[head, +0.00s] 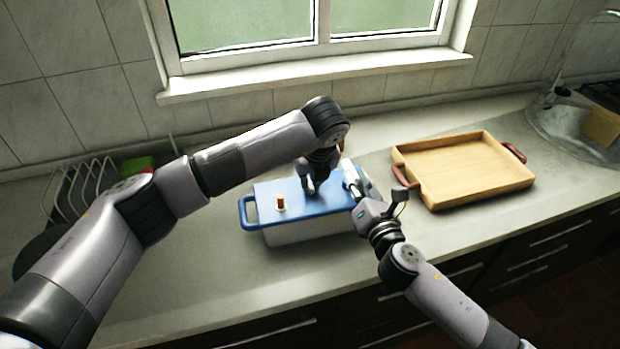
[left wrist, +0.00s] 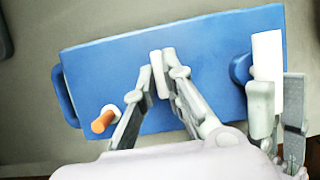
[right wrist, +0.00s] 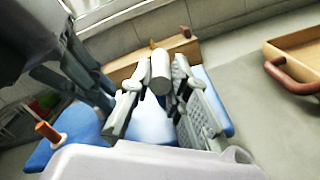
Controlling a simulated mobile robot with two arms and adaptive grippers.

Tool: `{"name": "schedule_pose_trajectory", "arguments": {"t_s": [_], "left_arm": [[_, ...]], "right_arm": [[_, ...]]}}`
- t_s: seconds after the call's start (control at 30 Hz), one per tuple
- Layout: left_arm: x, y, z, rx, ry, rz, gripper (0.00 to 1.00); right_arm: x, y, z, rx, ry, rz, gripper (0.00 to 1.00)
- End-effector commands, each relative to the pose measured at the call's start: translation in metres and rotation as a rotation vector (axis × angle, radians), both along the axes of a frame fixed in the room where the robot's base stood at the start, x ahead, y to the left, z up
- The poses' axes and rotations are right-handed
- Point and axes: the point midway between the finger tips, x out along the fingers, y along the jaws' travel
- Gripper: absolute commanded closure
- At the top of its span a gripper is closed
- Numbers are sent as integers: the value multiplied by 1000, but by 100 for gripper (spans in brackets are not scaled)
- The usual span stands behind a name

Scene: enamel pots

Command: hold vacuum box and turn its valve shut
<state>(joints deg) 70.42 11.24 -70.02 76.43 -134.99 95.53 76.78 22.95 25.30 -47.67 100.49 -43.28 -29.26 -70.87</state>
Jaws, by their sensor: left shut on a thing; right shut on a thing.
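The vacuum box (head: 300,232) stands on the counter, with a pale body and a blue lid (left wrist: 210,45). A short orange peg (head: 280,202) on a white base rises from the lid's left part. My left gripper (head: 308,188) comes down at the lid's middle; in the left wrist view its fingers (left wrist: 162,75) are closed around a small pale piece there. A white cylindrical bar (left wrist: 268,55) sits at the lid's right end beside a round blue part. My right gripper (right wrist: 160,85) is shut on this bar. I cannot tell which part is the valve.
A wooden tray (head: 430,195) with brown handles stands right of the box. A dish rack (head: 85,190) with a green item is at the left, partly behind my left arm. A sink (head: 575,128) is at the far right. The counter in front of the box is clear.

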Motion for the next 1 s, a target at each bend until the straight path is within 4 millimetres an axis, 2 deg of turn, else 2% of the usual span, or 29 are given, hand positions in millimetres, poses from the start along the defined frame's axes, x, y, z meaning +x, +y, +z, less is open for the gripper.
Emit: {"name": "schedule_pose_trajectory", "arguments": {"t_s": [0.03,0.07,0.37,0.73,0.87,1.0], "left_arm": [[1,3,0,3,-1,7,100],[1,3,0,3,-1,7,90],[1,1,0,1,-1,4,70],[-1,-1,5,-1,-1,0,70],[-8,-3,22,-1,-3,-1,70],[-18,-7,51,-2,-4,-1,70]], "right_arm": [[1,-2,-1,-2,1,-6,100],[1,-2,-1,-2,1,-6,100],[1,-2,-1,-2,0,-5,100],[1,-1,0,-1,0,-3,100],[1,-1,0,-1,0,-3,100],[1,-1,0,-1,0,-3,100]]}}
